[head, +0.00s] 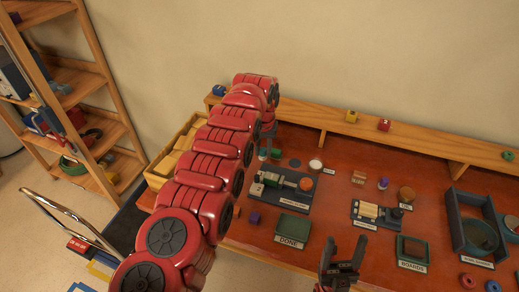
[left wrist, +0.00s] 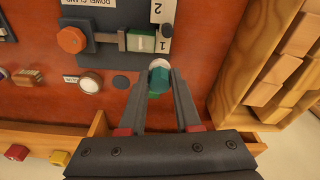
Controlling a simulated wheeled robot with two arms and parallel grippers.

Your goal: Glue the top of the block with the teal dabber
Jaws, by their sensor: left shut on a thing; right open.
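My left gripper (left wrist: 158,92) is shut on the teal dabber (left wrist: 160,76), whose pale end shows between the fingertips in the left wrist view. In the head view the left gripper (head: 267,141) is over the table's back left, partly hidden by my red arm, and the dabber (head: 263,154) shows only small below it. A green block (left wrist: 141,40) sits in the dowel clamp (left wrist: 105,14), just beyond the dabber in the left wrist view. The clamp (head: 265,196) also shows in the head view. My right gripper (head: 342,262) is open and empty at the front.
A round white-topped pot (head: 316,165) and a dark disc (head: 295,162) are behind the clamp. A wooden crate of blocks (head: 151,180) stands left. A purple cube (head: 254,218) and the green DONE tray (head: 293,227) are in front. A ledge (head: 335,125) runs along the back.

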